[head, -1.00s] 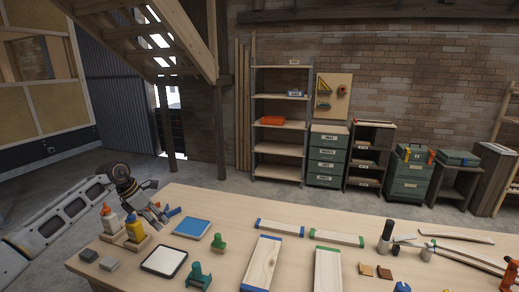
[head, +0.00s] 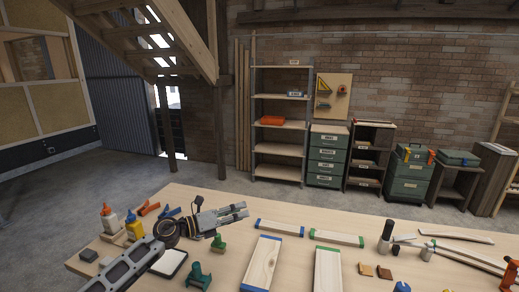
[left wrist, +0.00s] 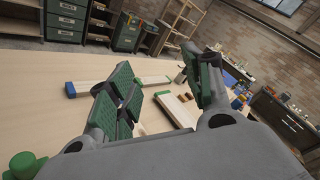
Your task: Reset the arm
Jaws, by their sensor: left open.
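My left arm comes in from the lower left in the head view. Its gripper (head: 243,211) hangs over the left-middle part of the wooden table (head: 330,210) and points right. In the left wrist view the two green-padded fingers (left wrist: 165,88) stand wide apart with nothing between them. A green knobbed stamp (head: 218,243) stands just below the gripper in the head view. It seems to show at the lower left of the wrist view (left wrist: 22,166). My right gripper does not show.
Boards with blue ends (head: 262,262) and green ends (head: 327,270) lie at the middle. A black-rimmed pad (head: 170,264), glue bottles (head: 134,228) and another green stamp (head: 198,275) surround the left arm. Tools (head: 388,236) lie at right. The far middle edge is clear.

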